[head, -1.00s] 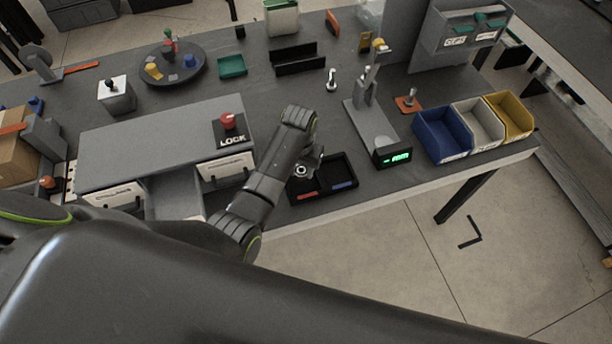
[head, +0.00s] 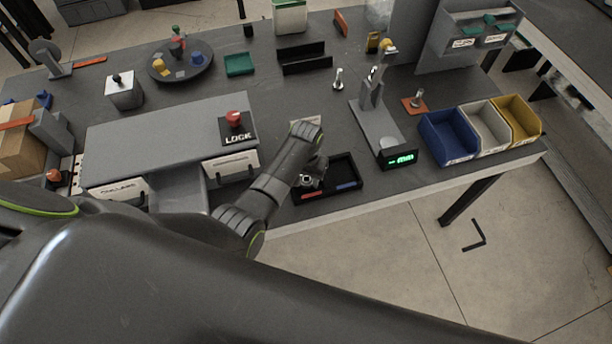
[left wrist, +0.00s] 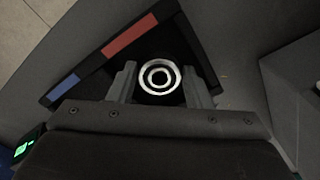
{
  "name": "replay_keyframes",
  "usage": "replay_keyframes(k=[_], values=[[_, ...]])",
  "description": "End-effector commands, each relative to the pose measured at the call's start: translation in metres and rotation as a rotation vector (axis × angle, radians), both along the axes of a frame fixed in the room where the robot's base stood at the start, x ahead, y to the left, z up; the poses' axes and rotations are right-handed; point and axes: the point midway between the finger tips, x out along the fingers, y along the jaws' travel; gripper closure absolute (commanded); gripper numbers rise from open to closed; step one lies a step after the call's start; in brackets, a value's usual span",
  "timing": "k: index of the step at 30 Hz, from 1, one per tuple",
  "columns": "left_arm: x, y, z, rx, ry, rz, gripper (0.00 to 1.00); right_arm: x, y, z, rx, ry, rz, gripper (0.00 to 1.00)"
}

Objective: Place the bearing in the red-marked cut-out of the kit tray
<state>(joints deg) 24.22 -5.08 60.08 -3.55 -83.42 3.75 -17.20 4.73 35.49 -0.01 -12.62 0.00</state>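The bearing (head: 306,181) is a small bright steel ring at the tip of my left gripper (head: 310,178). In the left wrist view the bearing (left wrist: 158,77) sits between the two fingers (left wrist: 160,84), which are closed on its sides. The black kit tray (head: 344,171) lies near the table's front edge, with a red strip (head: 312,195) on its left part and a blue strip (head: 346,186) on its right part. The bearing is over the red-marked part; whether it touches the tray floor is unclear. My arm hides the tray's back left. My right gripper is out of view.
A grey cabinet with a red LOCK knob (head: 234,117) stands left of the tray. A stand with a green display (head: 399,159) is close on the right, then blue (head: 447,138), grey and yellow bins. A black rack (head: 304,60) stands farther back.

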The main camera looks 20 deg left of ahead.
Motion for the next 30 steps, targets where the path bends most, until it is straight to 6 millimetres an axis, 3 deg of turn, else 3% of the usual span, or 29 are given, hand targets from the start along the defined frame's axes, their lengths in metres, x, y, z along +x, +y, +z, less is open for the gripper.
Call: replay_keyframes(k=[8, 14, 30], values=[[0.0, 0.0, 0.001, 0.0, 0.0, 0.0, 0.51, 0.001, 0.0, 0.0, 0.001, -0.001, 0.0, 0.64], [0.001, 0.0, 0.012, 0.0, -0.002, 0.0, 0.51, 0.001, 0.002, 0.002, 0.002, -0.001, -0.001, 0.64], [0.001, -0.001, 0.102, -0.001, -0.004, 0.0, 0.51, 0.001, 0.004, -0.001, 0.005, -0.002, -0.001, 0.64]])
